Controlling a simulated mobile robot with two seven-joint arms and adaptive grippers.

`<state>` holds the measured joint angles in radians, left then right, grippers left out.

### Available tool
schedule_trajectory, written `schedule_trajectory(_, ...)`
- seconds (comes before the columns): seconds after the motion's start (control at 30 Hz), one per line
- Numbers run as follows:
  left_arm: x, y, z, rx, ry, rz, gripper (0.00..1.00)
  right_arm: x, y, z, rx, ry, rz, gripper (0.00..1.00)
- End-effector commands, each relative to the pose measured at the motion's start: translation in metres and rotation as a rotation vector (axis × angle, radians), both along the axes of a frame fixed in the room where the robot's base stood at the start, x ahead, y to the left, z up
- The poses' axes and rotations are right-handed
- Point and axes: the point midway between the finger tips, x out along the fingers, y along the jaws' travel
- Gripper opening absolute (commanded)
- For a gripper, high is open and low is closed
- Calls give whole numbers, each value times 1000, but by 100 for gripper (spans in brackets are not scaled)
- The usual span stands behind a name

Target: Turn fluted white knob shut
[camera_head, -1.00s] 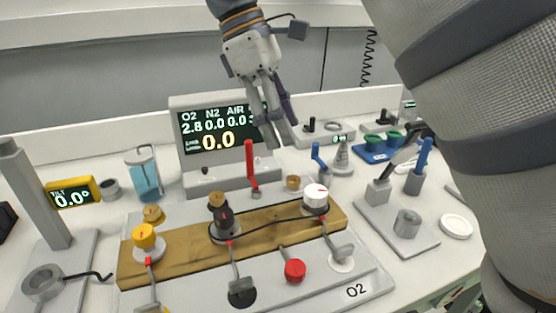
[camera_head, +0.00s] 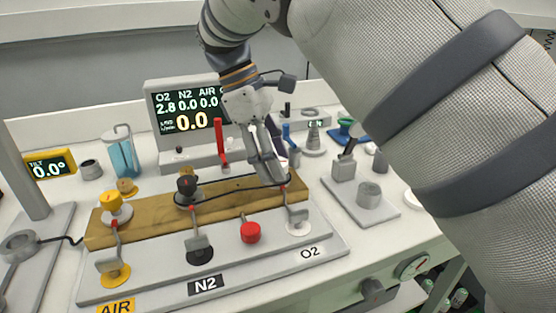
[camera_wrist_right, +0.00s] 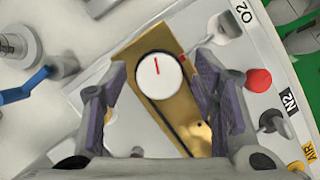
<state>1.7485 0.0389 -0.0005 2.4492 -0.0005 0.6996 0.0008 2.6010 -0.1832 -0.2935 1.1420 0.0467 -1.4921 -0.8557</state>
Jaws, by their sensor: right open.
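The white knob (camera_wrist_right: 158,75) has a round cap with a red line and sits at the O2 end of the wooden bar (camera_head: 240,197). In the head view my right gripper mostly hides it. My right gripper (camera_head: 270,168) points down over the knob. In the wrist view its two purple-padded fingers (camera_wrist_right: 160,84) are open, one on each side of the cap, with visible gaps. I cannot tell how far the fingertips reach down its side. A black cord (camera_head: 238,189) loops between this knob and the black knob (camera_head: 187,189). My left gripper is not in view.
A yellow knob (camera_head: 113,206) stands at the AIR end. A red knob (camera_head: 250,232) sits in front of the bar. A red lever (camera_head: 219,140) and a blue-handled valve (camera_head: 286,133) stand close behind. The display (camera_head: 190,115) reads O2 2.8, N2 0.0.

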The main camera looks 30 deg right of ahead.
Motion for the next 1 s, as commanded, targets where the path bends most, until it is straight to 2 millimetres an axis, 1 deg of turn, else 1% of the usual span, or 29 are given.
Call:
schedule_trajectory(0.1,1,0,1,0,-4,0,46,0,0,2,0,-3,0,54)
schedule_trajectory(0.13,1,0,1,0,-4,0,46,0,0,2,0,-3,0,52)
schedule_trajectory(0.33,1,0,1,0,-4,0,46,0,0,2,0,-2,-1,7)
schedule_trajectory(0.67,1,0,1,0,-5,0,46,0,0,2,0,0,-32,6)
schedule_trajectory(0.87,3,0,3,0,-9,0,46,0,-1,1,1,1,-141,6)
schedule_trajectory(1.0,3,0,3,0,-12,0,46,0,-2,1,1,2,-260,6)
